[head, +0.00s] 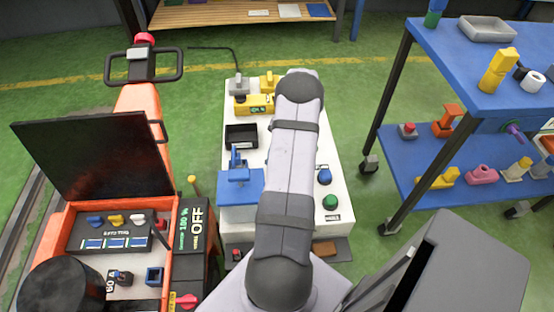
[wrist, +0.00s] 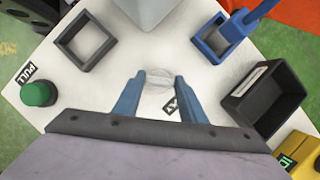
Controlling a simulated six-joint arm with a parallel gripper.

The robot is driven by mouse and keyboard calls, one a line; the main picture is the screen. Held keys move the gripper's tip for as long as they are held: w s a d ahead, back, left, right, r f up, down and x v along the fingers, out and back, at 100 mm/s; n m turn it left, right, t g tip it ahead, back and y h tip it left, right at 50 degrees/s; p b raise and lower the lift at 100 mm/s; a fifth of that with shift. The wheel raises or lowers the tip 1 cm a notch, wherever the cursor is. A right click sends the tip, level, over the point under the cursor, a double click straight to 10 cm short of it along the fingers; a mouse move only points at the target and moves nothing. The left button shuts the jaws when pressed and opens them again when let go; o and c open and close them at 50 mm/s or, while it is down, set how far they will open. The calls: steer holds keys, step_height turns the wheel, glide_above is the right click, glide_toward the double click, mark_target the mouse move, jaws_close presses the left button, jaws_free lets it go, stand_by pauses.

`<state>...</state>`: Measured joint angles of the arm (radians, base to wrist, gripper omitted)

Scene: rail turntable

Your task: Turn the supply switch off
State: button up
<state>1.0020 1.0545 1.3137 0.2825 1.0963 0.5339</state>
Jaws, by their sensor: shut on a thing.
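My gripper (wrist: 159,88) shows in the wrist view with its two blue fingers pointing down at the white bench top (wrist: 115,80). The fingers are closed around a pale, see-through piece (wrist: 158,82) that stands at the bench top. In the head view my arm hides the gripper and the switch.
In the wrist view, an empty dark square frame (wrist: 84,42), a green button (wrist: 38,93), a blue socket (wrist: 222,38) and a black bin (wrist: 262,98) surround the gripper. In the head view, an orange cart (head: 140,104) stands left and a blue shelf trolley (head: 455,70) right.

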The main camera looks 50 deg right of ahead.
steer(key=n+g, duration=0.1)
steer(key=n, duration=0.1)
steer(key=n+g+p, duration=0.1)
steer(key=n, duration=0.2)
steer(key=shift+w+n, duration=0.2)
steer(key=shift+n, duration=0.1)
steer(key=n+g, duration=0.1)
steer(key=n, duration=0.1)
steer(key=n+h, duration=0.1)
steer(key=n, duration=0.1)
steer(key=shift+w+a+n+g+p, duration=0.1)
steer(key=shift+w+n+g+p, duration=0.05)
steer(key=shift+n+g+p, duration=0.2)
steer(key=shift+n, duration=0.25)
steer(key=o, duration=1.1)
steer(key=shift+c, duration=0.2)
steer(key=shift+r, duration=0.15)
steer(key=v, duration=0.7)
steer(key=shift+w, duration=0.1)
